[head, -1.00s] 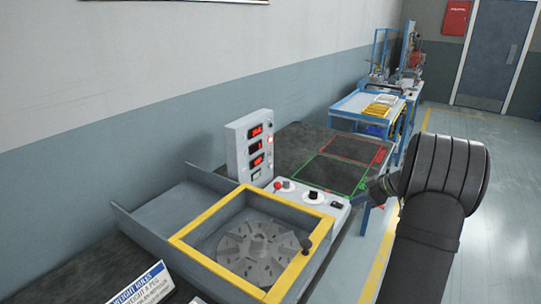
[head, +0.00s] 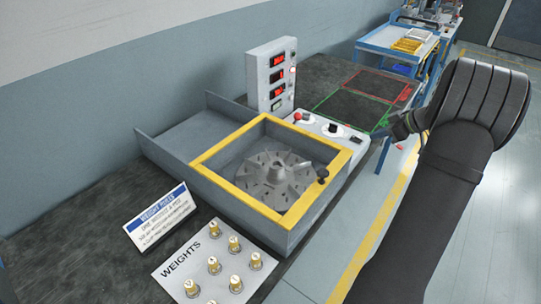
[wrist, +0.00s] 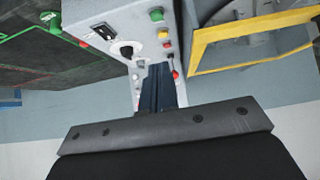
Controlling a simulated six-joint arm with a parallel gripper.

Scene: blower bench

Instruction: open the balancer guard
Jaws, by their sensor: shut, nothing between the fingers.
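The balancer guard (head: 340,159) is a yellow frame lying flat over the top of the grey balancer box (head: 225,194). A black knob (head: 323,174) stands at its right edge. A grey slotted rotor (head: 268,172) shows inside the frame. My gripper (head: 402,127) is small and partly hidden by my wrist in the head view, just right of the control panel (head: 350,137). In the wrist view my gripper's fingers (wrist: 160,84) are together and empty, in front of the panel's buttons. The guard's yellow edge (wrist: 203,48) shows at the upper right there, apart from the fingers.
A display box (head: 271,78) with red digits stands behind the panel. Green and red outlined areas (head: 355,102) lie on the dark bench to the right. A weights card (head: 205,262) with several brass pegs and a sign (head: 158,215) sit in front.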

